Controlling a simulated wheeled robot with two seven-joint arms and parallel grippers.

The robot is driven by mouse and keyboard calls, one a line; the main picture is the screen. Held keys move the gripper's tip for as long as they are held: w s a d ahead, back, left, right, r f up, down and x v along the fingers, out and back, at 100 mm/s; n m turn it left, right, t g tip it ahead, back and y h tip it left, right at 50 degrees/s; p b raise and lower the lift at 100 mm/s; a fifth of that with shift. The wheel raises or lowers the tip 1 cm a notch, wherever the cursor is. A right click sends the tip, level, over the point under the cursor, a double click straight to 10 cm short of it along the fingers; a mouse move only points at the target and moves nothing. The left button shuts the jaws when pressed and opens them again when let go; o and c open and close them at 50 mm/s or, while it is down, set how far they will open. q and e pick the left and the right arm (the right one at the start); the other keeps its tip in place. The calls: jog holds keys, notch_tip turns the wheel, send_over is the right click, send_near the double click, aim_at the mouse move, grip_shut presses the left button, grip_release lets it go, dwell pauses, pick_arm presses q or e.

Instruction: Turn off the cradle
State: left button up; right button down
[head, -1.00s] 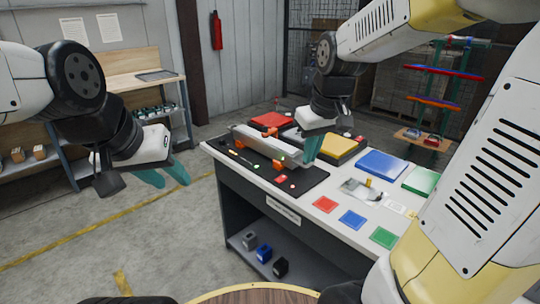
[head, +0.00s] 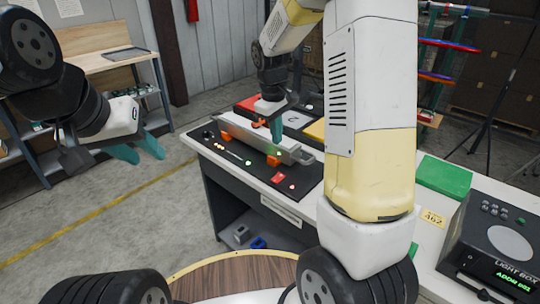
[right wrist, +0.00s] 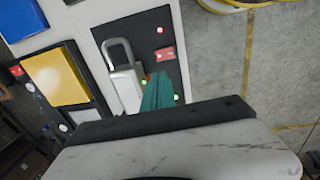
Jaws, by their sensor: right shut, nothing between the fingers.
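The cradle (head: 240,133) is a long grey trough with orange clamps on a black panel (head: 215,141) on the table. The panel carries small knobs, lit green lamps, a red label or switch (head: 277,177) and a red lamp (head: 291,187). In the right wrist view the panel shows the red piece (right wrist: 165,54), a red lamp (right wrist: 159,30) and a green lamp (right wrist: 175,97). My right gripper (head: 277,138) is shut and empty, fingers down over the cradle's right half; I cannot tell whether they touch it. My left gripper (head: 140,152) is open, away over the floor.
My right arm covers the middle of the table. A light box (head: 500,240) and a green pad (head: 447,177) lie to the right. A yellow tray (right wrist: 55,75) sits near the panel in the right wrist view. A workbench (head: 110,62) stands at the back left.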

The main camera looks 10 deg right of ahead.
aim_at(280, 175)
jog(key=shift+f, duration=0.1)
jog(key=f, duration=0.4)
jog(key=d+f, duration=0.1)
jog(key=f, duration=0.4)
jog(key=w+f, duration=0.1)
jog(key=f, duration=0.3)
jog(key=shift+d+f, duration=0.2)
jog(key=shift+f, duration=0.15)
jog(key=shift+f, duration=0.15)
jog(key=shift+s, duration=0.1)
jog(key=shift+s+a, duration=0.4)
jog(key=shift+a, duration=0.2)
